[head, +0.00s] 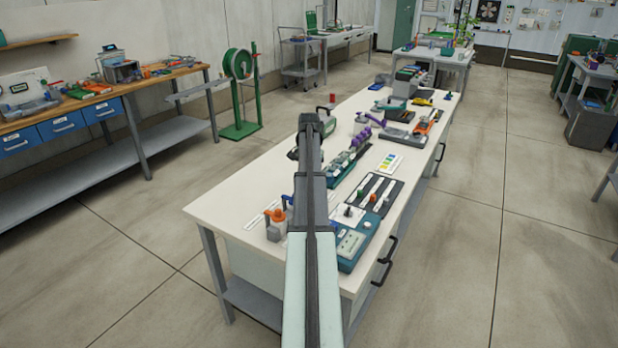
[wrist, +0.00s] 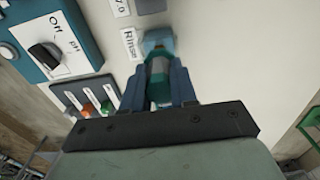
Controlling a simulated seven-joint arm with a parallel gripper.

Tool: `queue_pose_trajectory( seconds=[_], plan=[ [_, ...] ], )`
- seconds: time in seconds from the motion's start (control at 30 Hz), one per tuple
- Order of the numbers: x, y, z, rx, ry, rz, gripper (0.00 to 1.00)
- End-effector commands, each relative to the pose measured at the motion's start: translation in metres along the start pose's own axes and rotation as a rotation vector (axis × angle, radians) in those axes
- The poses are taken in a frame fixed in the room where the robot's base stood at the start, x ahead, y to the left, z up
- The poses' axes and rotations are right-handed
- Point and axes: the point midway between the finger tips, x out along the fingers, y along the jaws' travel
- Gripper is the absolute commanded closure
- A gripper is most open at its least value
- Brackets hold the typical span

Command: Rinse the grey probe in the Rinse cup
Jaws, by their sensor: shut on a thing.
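My gripper shows in the wrist view (wrist: 158,82), its two blue-grey fingers closed on a teal-green piece (wrist: 158,88) with a paler grey section towards its far end. I cannot tell from its colour whether this is the grey probe. Just beyond it is a blue-teal shape (wrist: 158,40) beside the "Rinse" label (wrist: 130,44), which looks like the Rinse cup. The held piece overlaps it in the picture, and I cannot tell whether it is inside or above it. In the head view my arm hides the gripper's fingertips and the cup.
A teal meter with a dark dial (wrist: 45,55) and a dark holder with orange and green pieces (wrist: 88,100) lie to the left in the wrist view. In the head view, the white bench (head: 225,205) carries several other items towards its far end. Its near left corner is clear.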

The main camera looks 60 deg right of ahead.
Motion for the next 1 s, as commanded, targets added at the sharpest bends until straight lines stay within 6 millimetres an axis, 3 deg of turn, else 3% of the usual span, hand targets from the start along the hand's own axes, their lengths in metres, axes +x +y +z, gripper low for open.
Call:
queue_pose_trajectory(
  seconds=[0.47, 1.0],
  plan=[
    [-0.007, 0.000, 0.000, 0.000, 0.000, 0.000, 1.00],
    [0.009, 0.000, 0.000, 0.000, 0.001, 0.000, 1.00]
  ],
)
